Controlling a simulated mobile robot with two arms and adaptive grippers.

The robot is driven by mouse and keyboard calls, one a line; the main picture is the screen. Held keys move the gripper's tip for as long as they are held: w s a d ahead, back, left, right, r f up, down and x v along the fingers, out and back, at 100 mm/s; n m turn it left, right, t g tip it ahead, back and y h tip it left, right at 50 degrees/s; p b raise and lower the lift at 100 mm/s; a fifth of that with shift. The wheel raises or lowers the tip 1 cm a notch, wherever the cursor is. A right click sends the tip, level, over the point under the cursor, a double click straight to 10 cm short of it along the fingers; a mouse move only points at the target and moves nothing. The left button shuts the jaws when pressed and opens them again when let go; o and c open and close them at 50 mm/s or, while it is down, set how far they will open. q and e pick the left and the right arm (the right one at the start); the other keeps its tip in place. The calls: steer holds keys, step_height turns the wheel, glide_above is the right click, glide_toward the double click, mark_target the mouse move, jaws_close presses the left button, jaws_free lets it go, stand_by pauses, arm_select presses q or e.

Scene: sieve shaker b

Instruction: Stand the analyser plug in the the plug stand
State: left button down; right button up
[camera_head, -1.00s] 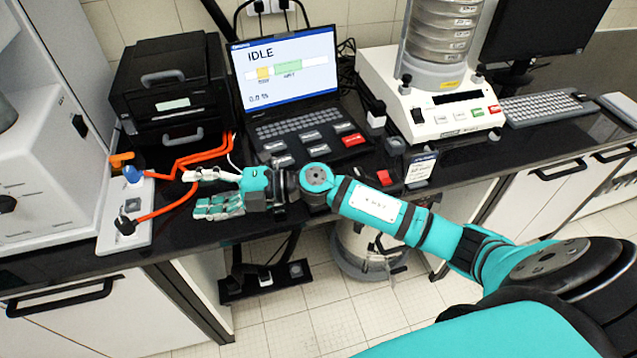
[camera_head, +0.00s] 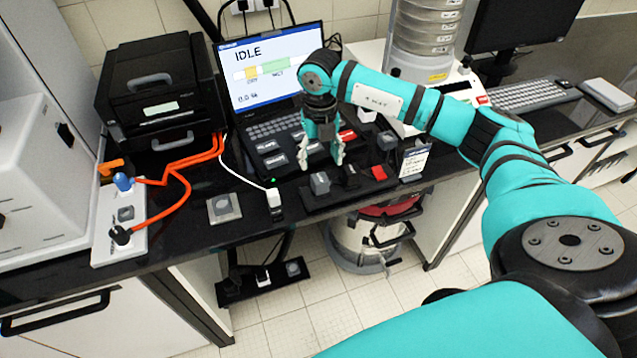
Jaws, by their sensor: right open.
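My right gripper (camera_head: 321,158) points down, open and empty, in front of the laptop keyboard and above the black power strip (camera_head: 345,186). A white plug (camera_head: 274,198) on a white cable (camera_head: 240,175) stands upright at the front of the bench, to the left of the strip. A small dark base (camera_head: 277,214) shows under it; I cannot tell how deep the plug sits in it. A grey square plate with a raised centre (camera_head: 223,207) lies further left, empty. No label tells me which of these is the plug stand. My left gripper is not in view.
A white panel (camera_head: 107,215) holds a blue plug (camera_head: 122,182) and a black plug (camera_head: 121,235) on orange cables (camera_head: 178,178). A grey plug (camera_head: 320,183) sits on the strip near a red switch (camera_head: 378,173). The laptop (camera_head: 275,70) and sieve shaker (camera_head: 428,40) stand behind.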

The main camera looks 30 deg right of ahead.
mark_target(320, 178)
stand_by(0.3)
step_height(320, 178, down, 9)
steer(key=b, duration=0.6)
steer(key=shift+b, duration=0.3)
stand_by(0.8)
jaws_close()
stand_by(0.4)
steer(key=shift+r, duration=0.2)
